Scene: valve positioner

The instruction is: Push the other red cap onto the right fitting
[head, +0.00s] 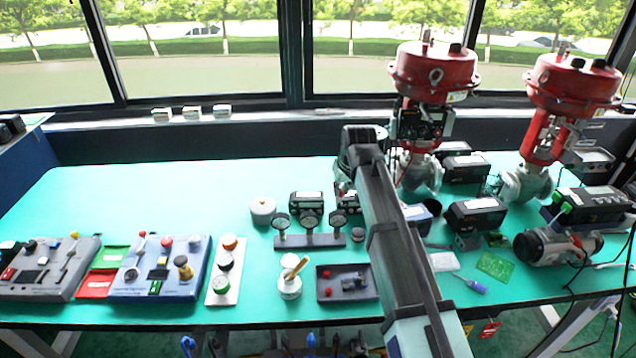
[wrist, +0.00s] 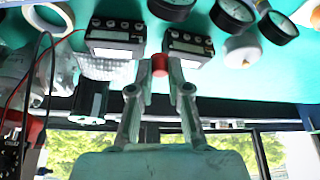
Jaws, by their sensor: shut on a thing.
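My gripper (wrist: 159,70) is shut on a small red cap (wrist: 159,64), held between its fingertips in the wrist view. The cap shows close to two black positioner boxes with pale labels, the left one (wrist: 115,38) and the right one (wrist: 188,48); I cannot tell whether it touches either. In the head view one box (head: 307,201) is clear, and the other (head: 345,195) is partly behind my arm. The fittings are too small to make out.
Three gauges on a stand (head: 309,240) are in front of the boxes. A dark tray (head: 345,270) with small parts lies nearer. Red-topped valves (head: 433,72) stand at the back right. The back left of the green table (head: 150,195) is clear.

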